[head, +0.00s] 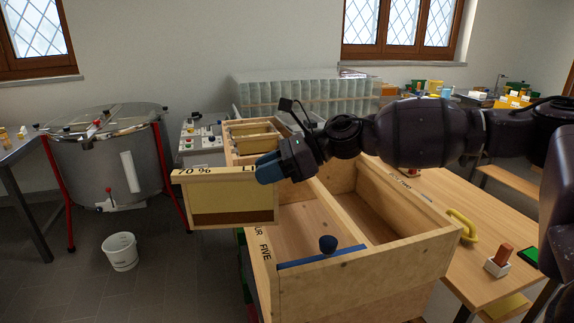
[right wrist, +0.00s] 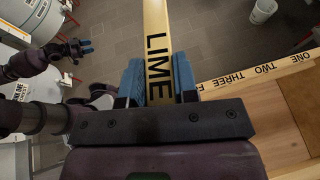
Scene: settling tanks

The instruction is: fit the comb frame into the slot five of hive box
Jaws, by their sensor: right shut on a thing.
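The comb frame (head: 235,203) has a pale wooden top bar marked "70 %" and a yellow comb with a brown lower band. My right gripper (head: 268,168) is shut on its top bar, which reads "LIME" in the right wrist view (right wrist: 157,50). The frame hangs upright at the outer left side of the hive box (head: 355,285), overlapping its left wall in the head view. "FIVE" shows on that wall's rim near the front; "ONE TWO THREE" shows in the right wrist view (right wrist: 262,70). My left gripper (right wrist: 85,47) appears small, its opening unclear.
A steel drum (head: 105,160) on red legs and a white bucket (head: 120,251) stand left. A wooden bench (head: 500,225) at right holds a yellow handle and a small block with an orange grip.

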